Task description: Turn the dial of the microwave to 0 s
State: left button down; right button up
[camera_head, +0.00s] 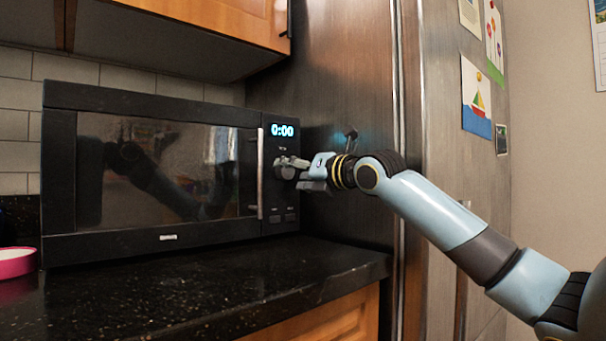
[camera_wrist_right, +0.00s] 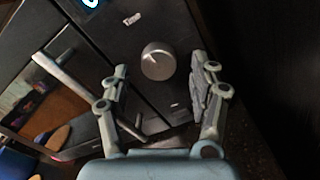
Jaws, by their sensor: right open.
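The black microwave (camera_head: 150,236) stands on the counter with its door shut. Its display (camera_head: 283,130) reads 0:00 in blue digits. The round silver dial (camera_wrist_right: 158,61) sits on the control panel below a "Time" label in the right wrist view. In the head view the dial is mostly hidden by my right gripper (camera_head: 296,173). In the right wrist view my right gripper (camera_wrist_right: 160,88) is open, with its fingers to either side of and short of the dial, and nothing between them. No contact with the dial shows. My left gripper is not in view.
The silver door handle (camera_head: 260,173) stands out just left of the control panel. A steel fridge (camera_head: 345,90) rises close on the right. A pink-rimmed bowl (camera_head: 16,262) is at the far left. The dark counter (camera_head: 220,290) in front is clear.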

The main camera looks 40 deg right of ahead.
jog(key=s, duration=0.6)
jog(key=shift+d, duration=0.15)
dwell(0.4)
